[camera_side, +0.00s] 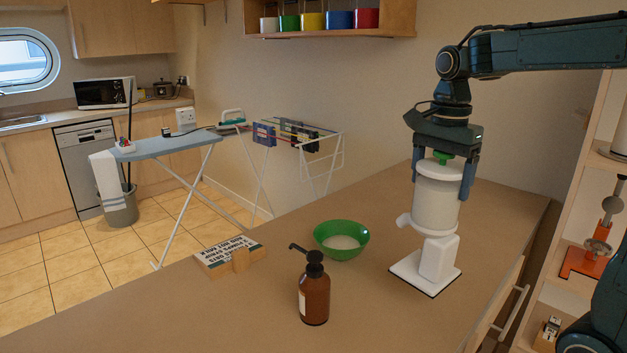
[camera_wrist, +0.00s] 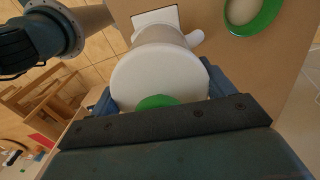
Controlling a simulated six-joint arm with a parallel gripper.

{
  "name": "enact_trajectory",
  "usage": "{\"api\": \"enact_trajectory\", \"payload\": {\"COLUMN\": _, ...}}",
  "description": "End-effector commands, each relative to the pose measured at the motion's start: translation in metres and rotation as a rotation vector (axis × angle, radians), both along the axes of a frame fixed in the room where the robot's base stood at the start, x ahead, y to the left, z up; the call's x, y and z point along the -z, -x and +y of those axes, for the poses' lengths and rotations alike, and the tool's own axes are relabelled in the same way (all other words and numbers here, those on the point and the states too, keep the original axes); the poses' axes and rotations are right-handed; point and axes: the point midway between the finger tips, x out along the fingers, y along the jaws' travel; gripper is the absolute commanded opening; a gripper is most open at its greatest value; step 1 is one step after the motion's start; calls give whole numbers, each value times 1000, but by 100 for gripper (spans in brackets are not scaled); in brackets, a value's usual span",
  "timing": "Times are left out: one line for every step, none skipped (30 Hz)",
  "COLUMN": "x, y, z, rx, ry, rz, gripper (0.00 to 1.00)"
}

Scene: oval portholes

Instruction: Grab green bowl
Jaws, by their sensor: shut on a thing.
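The green bowl (camera_side: 345,255) sits upright on the brown countertop, left of my gripper, and looks pale inside at the bottom. Part of its green rim (camera_wrist: 262,23) shows at the top right of the wrist view, cut off by the frame edge. My gripper (camera_side: 441,180) points down and is shut on a white canister (camera_side: 435,205) with a green knob on top, one finger on each side. The canister's round white lid (camera_wrist: 155,78) fills the middle of the wrist view. My gripper is apart from the bowl and higher than it.
Under the canister are a white stand (camera_side: 439,258) and a square base plate. A brown pump bottle (camera_side: 314,298) stands just in front of the bowl. A small lettered sign block (camera_side: 228,255) lies to the left. Open counter lies in front, and shelves stand at the right.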

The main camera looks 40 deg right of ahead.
Motion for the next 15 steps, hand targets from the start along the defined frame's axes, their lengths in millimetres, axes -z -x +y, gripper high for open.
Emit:
{"api": "enact_trajectory", "payload": {"x": -1, "y": -1, "z": 0, "rx": 0, "ry": 1, "rz": -5, "gripper": 10}}
{"api": "enact_trajectory", "payload": {"x": -1, "y": -1, "z": 0, "rx": 0, "ry": 1, "rz": -5, "gripper": 10}}
{"api": "enact_trajectory", "payload": {"x": -1, "y": -1, "z": 0, "rx": 0, "ry": 1, "rz": -5, "gripper": 10}}
{"api": "enact_trajectory", "payload": {"x": -1, "y": -1, "z": 0, "rx": 0, "ry": 1, "rz": -5, "gripper": 10}}
{"api": "enact_trajectory", "payload": {"x": -1, "y": -1, "z": 0, "rx": 0, "ry": 1, "rz": -5, "gripper": 10}}
{"api": "enact_trajectory", "payload": {"x": -1, "y": 0, "z": 0, "rx": 0, "ry": 1, "rz": -5, "gripper": 10}}
{"api": "enact_trajectory", "payload": {"x": -1, "y": 0, "z": 0, "rx": -1, "ry": 1, "rz": -5, "gripper": 10}}
{"api": "enact_trajectory", "payload": {"x": -1, "y": 0, "z": 0, "rx": -1, "ry": 1, "rz": -4, "gripper": 10}}
{"api": "enact_trajectory", "payload": {"x": 0, "y": 1, "z": -1, "rx": -2, "ry": 1, "rz": -4, "gripper": 10}}
{"api": "enact_trajectory", "payload": {"x": 1, "y": 2, "z": -1, "rx": -3, "ry": 1, "rz": -4, "gripper": 10}}
{"api": "enact_trajectory", "payload": {"x": 2, "y": 3, "z": -1, "rx": -4, "ry": 1, "rz": -4, "gripper": 10}}
{"api": "enact_trajectory", "payload": {"x": 4, "y": 4, "z": -2, "rx": -6, "ry": 1, "rz": -4, "gripper": 10}}
{"api": "enact_trajectory", "payload": {"x": 5, "y": 6, "z": -2, "rx": -9, "ry": 1, "rz": -4, "gripper": 10}}
{"api": "enact_trajectory", "payload": {"x": 7, "y": 7, "z": -2, "rx": -12, "ry": 1, "rz": -3, "gripper": 10}}
{"api": "enact_trajectory", "payload": {"x": 10, "y": 10, "z": -3, "rx": -16, "ry": 1, "rz": -2, "gripper": 10}}
